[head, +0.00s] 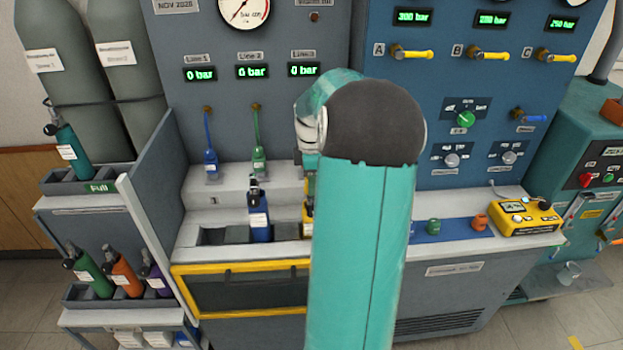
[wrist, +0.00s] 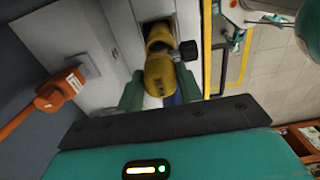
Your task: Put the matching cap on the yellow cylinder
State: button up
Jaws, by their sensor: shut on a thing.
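The yellow cylinder (head: 307,222) stands in the bench slot. In the head view only a strip of it shows, as my arm hides the rest. In the wrist view the yellow cylinder (wrist: 158,38) shows with a black valve knob (wrist: 189,50) sticking out to the right. My gripper (wrist: 160,88) has its green fingers on either side of a yellow rounded piece, which looks like the yellow cap (wrist: 157,75). The gripper is shut on it, at the cylinder's valve end. I cannot tell whether the cap is fully seated. My gripper is mostly hidden in the head view.
A blue cylinder (head: 259,218) stands in the slot to the left. A green cap (head: 433,227) and an orange cap (head: 480,222) are on the blue mat at right, beside a yellow meter (head: 526,217). An orange hose connector (wrist: 60,91) hangs close by.

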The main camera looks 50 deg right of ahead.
jog(key=shift+f, duration=0.45)
jog(key=o, duration=1)
jog(key=shift+o, duration=0.2)
notch_tip(320, 180, up, 14)
jog(key=shift+f, duration=0.1)
